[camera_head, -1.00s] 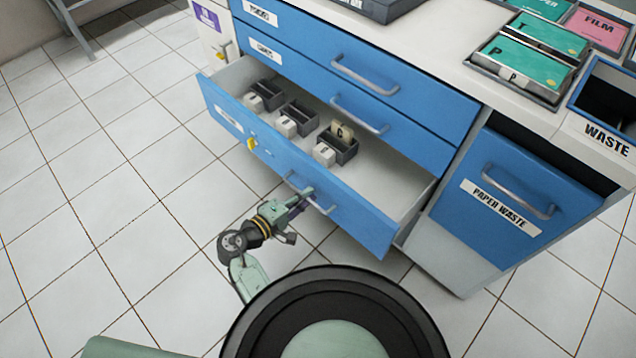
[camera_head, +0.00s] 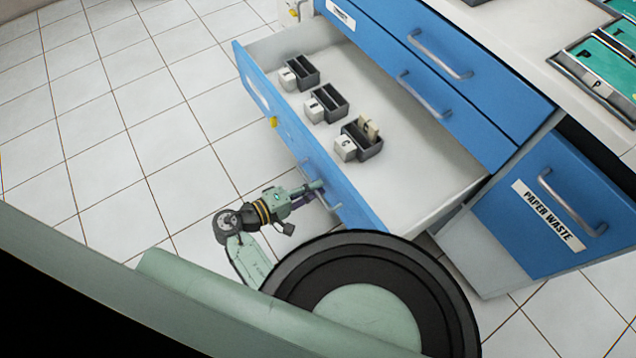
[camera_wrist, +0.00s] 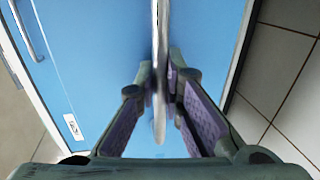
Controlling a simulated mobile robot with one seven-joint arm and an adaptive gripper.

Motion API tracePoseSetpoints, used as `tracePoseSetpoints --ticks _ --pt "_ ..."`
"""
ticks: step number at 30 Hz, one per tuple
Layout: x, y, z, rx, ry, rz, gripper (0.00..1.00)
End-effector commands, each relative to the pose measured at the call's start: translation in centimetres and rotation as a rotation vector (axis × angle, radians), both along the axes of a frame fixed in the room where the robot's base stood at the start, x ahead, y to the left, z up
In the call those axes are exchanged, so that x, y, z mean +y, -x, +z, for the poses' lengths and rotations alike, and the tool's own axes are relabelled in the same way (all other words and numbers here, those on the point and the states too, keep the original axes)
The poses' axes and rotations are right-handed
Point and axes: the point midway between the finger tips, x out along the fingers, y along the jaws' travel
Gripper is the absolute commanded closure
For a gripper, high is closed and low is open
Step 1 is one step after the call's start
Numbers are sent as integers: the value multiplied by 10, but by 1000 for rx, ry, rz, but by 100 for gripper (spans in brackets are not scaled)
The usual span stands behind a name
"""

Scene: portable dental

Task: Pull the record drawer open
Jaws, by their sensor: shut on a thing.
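The record drawer (camera_head: 262,90) is the low blue-fronted drawer of the cabinet, and it stands far out, with its white interior widely exposed. Inside it are several dark holders with white blocks. My gripper (camera_head: 318,188) is at the drawer's front, shut on its metal handle (camera_head: 328,200). In the wrist view the handle (camera_wrist: 160,70) runs between the two purple-padded fingers (camera_wrist: 160,105), with the blue drawer front (camera_wrist: 100,60) behind it.
Two blue drawers (camera_head: 450,100) above are shut. The paper waste bin front (camera_head: 540,210) with its own handle is at the right. Cards in a tray (camera_head: 590,75) lie on the white counter. Tiled floor (camera_head: 130,130) is clear at the left.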

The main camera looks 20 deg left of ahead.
Motion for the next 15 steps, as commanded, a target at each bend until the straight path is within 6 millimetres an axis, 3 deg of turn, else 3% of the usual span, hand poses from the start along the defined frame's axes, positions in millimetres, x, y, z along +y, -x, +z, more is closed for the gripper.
tracePoseSetpoints --ticks 11,12,15 --pt "1 1 0 -1 0 1 100" --pt "1 1 0 -1 0 1 90" --pt "1 1 0 -1 0 1 83"
